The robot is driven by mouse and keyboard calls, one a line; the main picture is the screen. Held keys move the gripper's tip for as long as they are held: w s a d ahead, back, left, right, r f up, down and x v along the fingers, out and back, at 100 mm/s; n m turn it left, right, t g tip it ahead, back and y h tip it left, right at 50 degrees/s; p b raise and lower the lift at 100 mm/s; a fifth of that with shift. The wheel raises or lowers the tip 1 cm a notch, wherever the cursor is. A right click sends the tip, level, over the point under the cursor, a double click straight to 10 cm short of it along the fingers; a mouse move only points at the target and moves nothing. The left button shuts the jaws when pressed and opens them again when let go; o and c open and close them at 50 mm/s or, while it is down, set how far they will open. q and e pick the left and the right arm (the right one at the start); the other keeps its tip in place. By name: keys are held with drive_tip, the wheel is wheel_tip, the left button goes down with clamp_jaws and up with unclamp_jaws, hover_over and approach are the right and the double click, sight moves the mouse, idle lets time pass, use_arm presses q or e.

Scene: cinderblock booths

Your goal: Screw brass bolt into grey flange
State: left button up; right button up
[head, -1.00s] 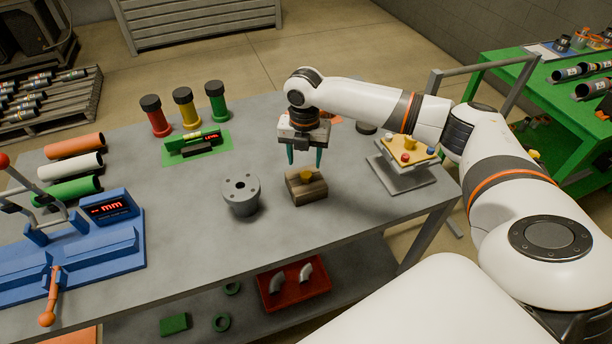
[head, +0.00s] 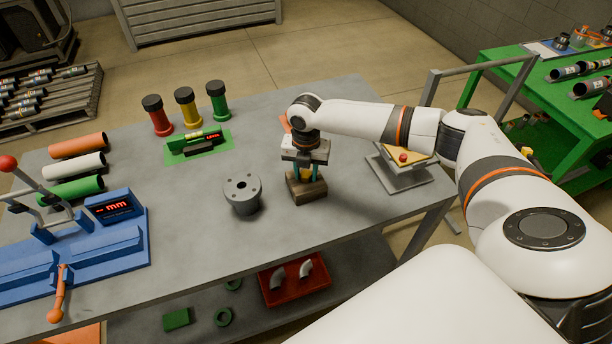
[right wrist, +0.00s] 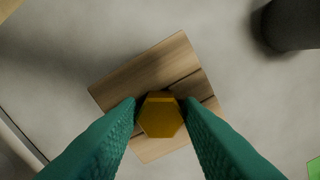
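The brass bolt (head: 307,174) stands in a wooden block (head: 305,192) on the grey table. Its hexagonal head (right wrist: 161,115) faces up in the right wrist view. My right gripper (head: 307,177) is lowered over the block, with its teal fingers on either side of the bolt head. The fingers look spread, with no clear grip on the bolt. The grey flange (head: 242,194) stands upright on the table, left of the block, with a hole in the middle of its top and smaller holes around it. My left gripper is out of view.
A blue measuring fixture (head: 110,240) and coloured tubes (head: 75,165) are at the left. A green level stand (head: 198,147) and capped cylinders (head: 186,108) are at the back. A small platform (head: 400,175) stands right of the block. The table between flange and fixture is clear.

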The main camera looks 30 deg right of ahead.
sight(306, 174)
drive_tip(key=c, duration=0.6)
drive_tip(key=shift+r, duration=0.1)
wheel_tip(306, 174, up, 10)
drive_tip(key=shift+f+b, duration=0.1)
drive_tip(key=shift+b, duration=1.15)
